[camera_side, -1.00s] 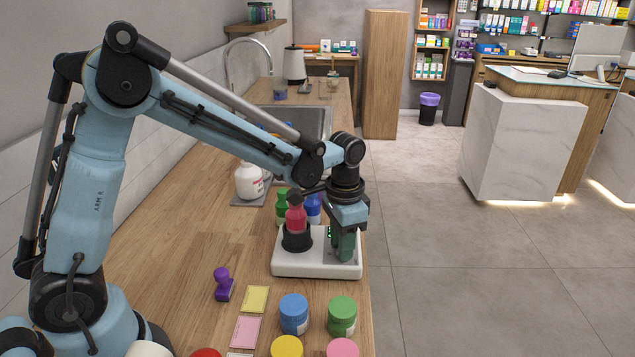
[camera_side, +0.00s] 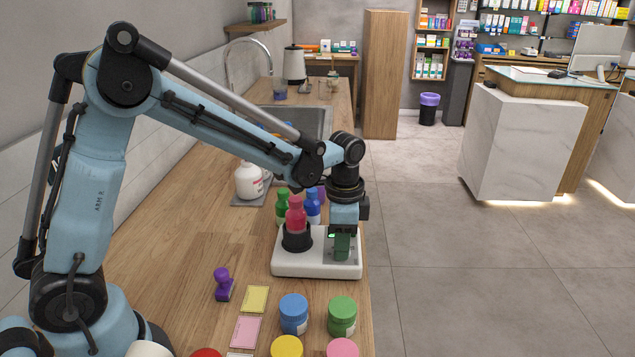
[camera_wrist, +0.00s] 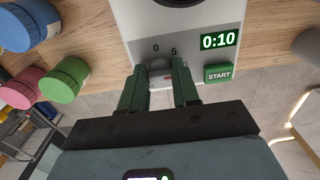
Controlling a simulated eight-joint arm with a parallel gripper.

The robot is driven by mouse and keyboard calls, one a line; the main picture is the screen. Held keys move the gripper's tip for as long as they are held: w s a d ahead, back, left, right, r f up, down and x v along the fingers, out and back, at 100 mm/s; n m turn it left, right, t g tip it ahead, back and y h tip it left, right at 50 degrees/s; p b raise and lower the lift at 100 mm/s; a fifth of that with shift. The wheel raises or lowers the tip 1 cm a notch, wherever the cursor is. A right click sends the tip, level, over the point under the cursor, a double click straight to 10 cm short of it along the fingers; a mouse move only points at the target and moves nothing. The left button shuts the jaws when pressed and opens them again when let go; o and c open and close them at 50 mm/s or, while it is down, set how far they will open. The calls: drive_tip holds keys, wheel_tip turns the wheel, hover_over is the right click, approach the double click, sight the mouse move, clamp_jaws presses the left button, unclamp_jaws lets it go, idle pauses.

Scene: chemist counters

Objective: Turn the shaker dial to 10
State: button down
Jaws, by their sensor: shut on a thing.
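The white shaker (camera_side: 300,268) stands on the wooden counter with a red bottle (camera_side: 296,215) in its black holder. In the wrist view the shaker's grey dial (camera_wrist: 160,68) sits between the green fingers of my gripper (camera_wrist: 160,82), which is shut on it. The marks 0 and 5 show above the dial; any further mark is hidden by the right finger. In the side view my gripper (camera_side: 342,246) points down at the shaker's right end.
Green (camera_side: 282,206) and blue (camera_side: 313,207) bottles stand behind the shaker. A purple stamp-like object (camera_side: 224,285), a yellow card (camera_side: 257,299) and several coloured jars, including a blue one (camera_side: 293,314), are in front. The counter's right edge is close to the shaker.

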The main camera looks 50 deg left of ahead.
drive_tip(key=c, duration=0.8)
unclamp_jaws()
wheel_tip(320, 180, up, 12)
drive_tip(key=shift+r, duration=0.1)
drive_tip(key=s+a+f+n+t, duration=0.1)
drive_tip(key=s+n+t, duration=0.1)
drive_tip(key=s+n, duration=0.1)
drive_tip(key=s+a+f+n+t, duration=0.1)
drive_tip(key=s+n+t, duration=0.1)
drive_tip(key=s, duration=0.3)
drive_tip(key=s+a+f+n+t, duration=0.1)
drive_tip(key=s+a+n+t, duration=0.1)
drive_tip(key=s+n+t, duration=0.1)
drive_tip(key=shift+s+n, duration=0.5)
drive_tip(key=shift+s, duration=0.35)
